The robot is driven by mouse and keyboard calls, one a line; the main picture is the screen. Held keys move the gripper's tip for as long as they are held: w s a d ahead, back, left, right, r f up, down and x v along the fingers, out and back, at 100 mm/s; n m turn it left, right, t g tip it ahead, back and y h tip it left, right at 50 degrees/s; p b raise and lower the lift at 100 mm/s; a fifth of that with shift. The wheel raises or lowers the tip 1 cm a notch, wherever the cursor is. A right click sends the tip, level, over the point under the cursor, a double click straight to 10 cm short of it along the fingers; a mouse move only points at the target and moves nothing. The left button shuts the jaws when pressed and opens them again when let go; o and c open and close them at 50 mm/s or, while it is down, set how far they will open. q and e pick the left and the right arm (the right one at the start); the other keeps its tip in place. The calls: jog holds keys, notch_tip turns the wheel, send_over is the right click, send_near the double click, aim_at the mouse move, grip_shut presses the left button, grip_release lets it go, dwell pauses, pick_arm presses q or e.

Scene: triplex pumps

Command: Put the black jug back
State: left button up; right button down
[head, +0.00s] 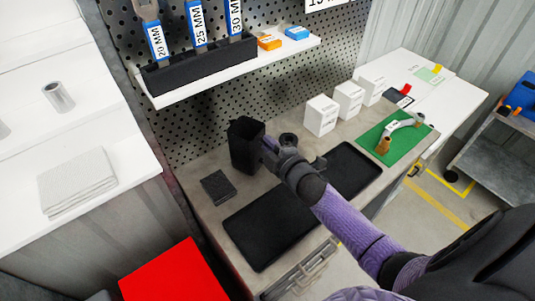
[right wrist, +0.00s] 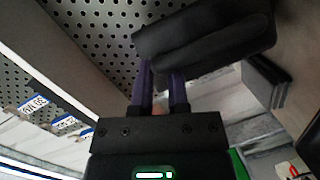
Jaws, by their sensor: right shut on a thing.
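The black jug (head: 245,147) is upright over the back part of the grey workbench, close to the perforated panel. My right gripper (head: 268,149) is shut on its right side, on what is probably its handle. In the right wrist view, the purple fingers (right wrist: 162,78) meet the dark jug (right wrist: 205,40), which lies across the top of the picture. I cannot tell whether the jug's base touches the bench. A black square pad (head: 218,187) lies flat on the bench, left of and in front of the jug. My left gripper is not in view.
A black tray (head: 262,232) lies along the bench under my right arm. White boxes (head: 321,115) and a green mat (head: 391,142) with a curved pipe are to the right. A shelf (head: 215,72) with labelled blue-handled tools overhangs behind the jug.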

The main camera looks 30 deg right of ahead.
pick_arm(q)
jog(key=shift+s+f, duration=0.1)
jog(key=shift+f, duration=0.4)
pick_arm(e)
jog(key=shift+f, duration=1)
jog(key=c, duration=1.1)
grip_release()
jog(key=shift+f+b, duration=0.1)
jog(key=shift+b, duration=0.2)
jog(key=o, duration=0.5)
pick_arm(q)
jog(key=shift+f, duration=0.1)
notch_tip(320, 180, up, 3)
jog(key=p, duration=0.2)
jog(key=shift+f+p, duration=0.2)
jog(key=shift+p, duration=0.15)
pick_arm(e)
jog(key=s, duration=0.4)
jog(key=s+r, duration=0.1)
jog(key=s, duration=0.3)
jog(key=s+r, duration=0.1)
jog(key=s, duration=0.2)
jog(key=shift+s+d+r, duration=0.1)
jog(key=shift+s+r, duration=0.1)
jog(key=shift+s, duration=0.2)
